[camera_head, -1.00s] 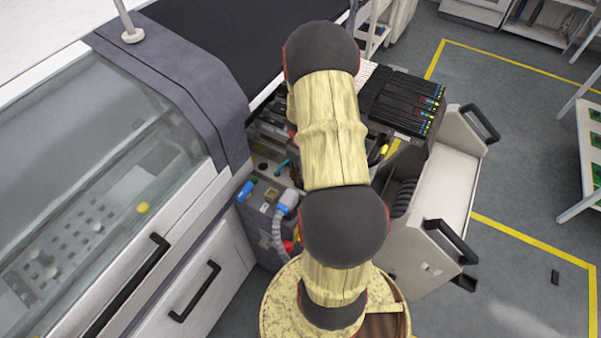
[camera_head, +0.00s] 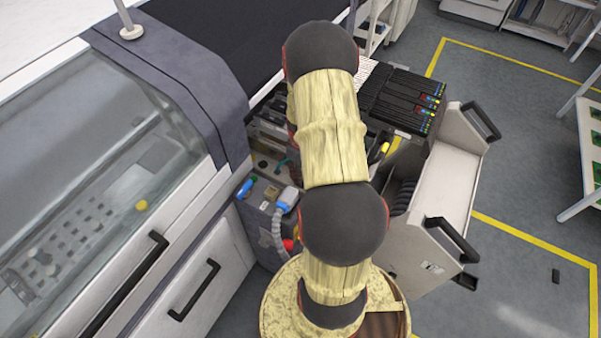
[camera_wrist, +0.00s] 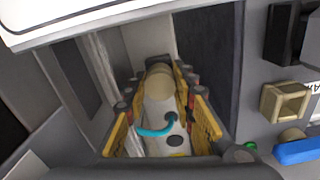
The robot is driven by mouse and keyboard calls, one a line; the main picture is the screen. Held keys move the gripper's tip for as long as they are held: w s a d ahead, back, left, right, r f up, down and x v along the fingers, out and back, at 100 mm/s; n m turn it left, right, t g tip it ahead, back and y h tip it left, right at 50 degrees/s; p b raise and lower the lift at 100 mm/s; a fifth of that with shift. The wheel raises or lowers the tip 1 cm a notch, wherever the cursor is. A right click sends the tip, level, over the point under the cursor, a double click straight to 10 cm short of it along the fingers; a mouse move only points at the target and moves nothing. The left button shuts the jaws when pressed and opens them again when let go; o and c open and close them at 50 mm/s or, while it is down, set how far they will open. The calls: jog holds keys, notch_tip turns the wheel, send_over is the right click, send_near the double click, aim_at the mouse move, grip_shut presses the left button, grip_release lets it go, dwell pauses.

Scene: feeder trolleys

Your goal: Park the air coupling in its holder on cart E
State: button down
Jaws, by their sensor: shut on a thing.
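My gripper (camera_wrist: 159,82) shows in the wrist view, with yellow fingers on either side that draw together toward a pale, rounded piece. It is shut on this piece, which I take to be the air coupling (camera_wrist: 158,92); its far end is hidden. A teal curved hose (camera_wrist: 155,131) shows between the fingers. In the head view my arm hides the gripper, and a small teal piece (camera_head: 280,166) shows left of the arm above the cart end. The holder cannot be made out clearly.
A dark cart end panel carries a blue connector (camera_head: 245,188) and a pale plug with a grey corrugated hose (camera_head: 287,199). The machine (camera_head: 190,110) stands close on the left. A white trolley (camera_head: 440,195) with black handles is at the right.

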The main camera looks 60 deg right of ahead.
jog(key=shift+f, duration=0.1)
jog(key=c, duration=1.5)
grip_release()
jog(key=shift+o, duration=0.5)
notch_tip(320, 180, up, 12)
